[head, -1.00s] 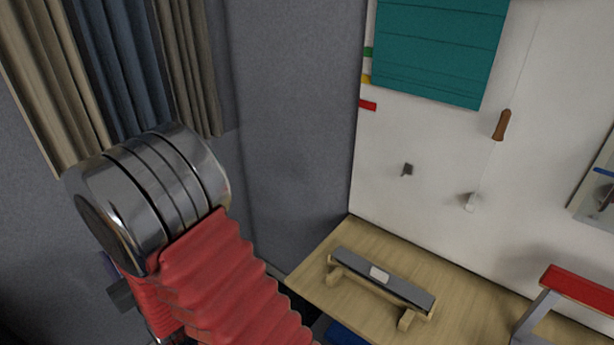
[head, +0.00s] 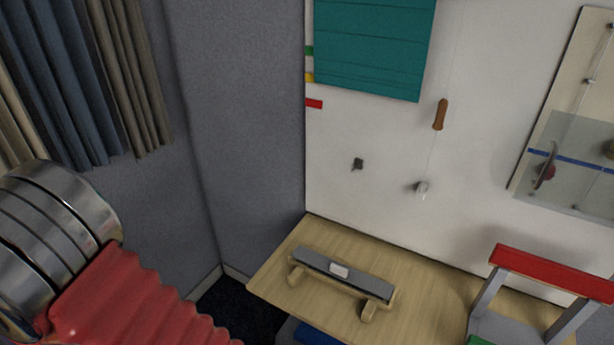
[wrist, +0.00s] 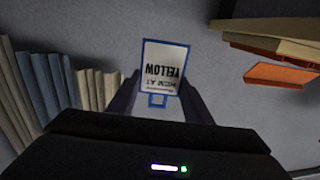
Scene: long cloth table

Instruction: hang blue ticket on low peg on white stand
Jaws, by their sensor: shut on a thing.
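The blue ticket (wrist: 165,62) shows in the wrist view as a white card with a blue border and dark lettering, upside down. A small blue-edged tab is at its lower end. My gripper (wrist: 158,97) is shut on it, its dark fingers on either side of the tab end. The card is held up clear of any surface. In the head view the ticket and gripper are out of sight. I make out no white stand or low peg in either view.
A wooden table (head: 400,267) stands against a white wall. It bears a wooden rack with a grey bar (head: 342,272) and a red-topped grey frame (head: 545,270). Curtains (head: 75,75) hang at the left. A grey wall (head: 235,120) fills the middle.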

